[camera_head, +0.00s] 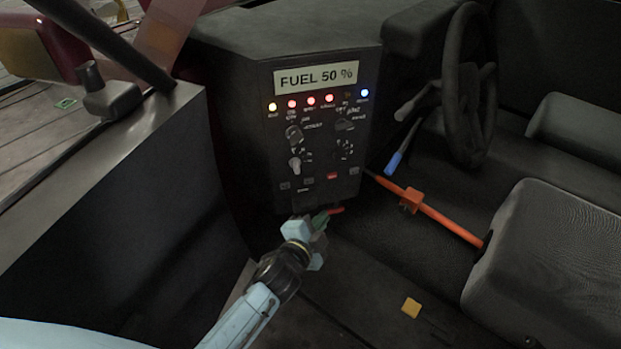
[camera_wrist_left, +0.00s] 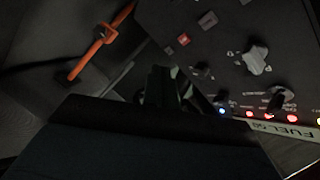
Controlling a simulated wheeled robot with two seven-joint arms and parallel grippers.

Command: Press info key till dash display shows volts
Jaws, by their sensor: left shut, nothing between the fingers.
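The dash display (camera_head: 316,75) at the top of the black panel (camera_head: 250,110) reads "FUEL 50 %". It shows partly and upside down in the left wrist view (camera_wrist_left: 290,131). Low on the panel is a row of small keys, one red (camera_head: 332,176) and the others dark, such as the leftmost key (camera_head: 285,185). The labels are too small to tell which is the info key. My left gripper (camera_head: 322,219) is shut and empty, just below the panel's lower edge. Its fingers (camera_wrist_left: 172,88) appear apart from the keys in the left wrist view. My right gripper is out of view.
Indicator lights (camera_head: 310,101) and several knobs (camera_head: 295,165) sit above the keys. An orange bar (camera_head: 440,217) with a clamp lies to the right, near a blue-tipped lever (camera_head: 394,162). A seat (camera_head: 550,262) and steering wheel (camera_head: 466,85) are at right. A yellow piece (camera_head: 411,307) lies on the floor.

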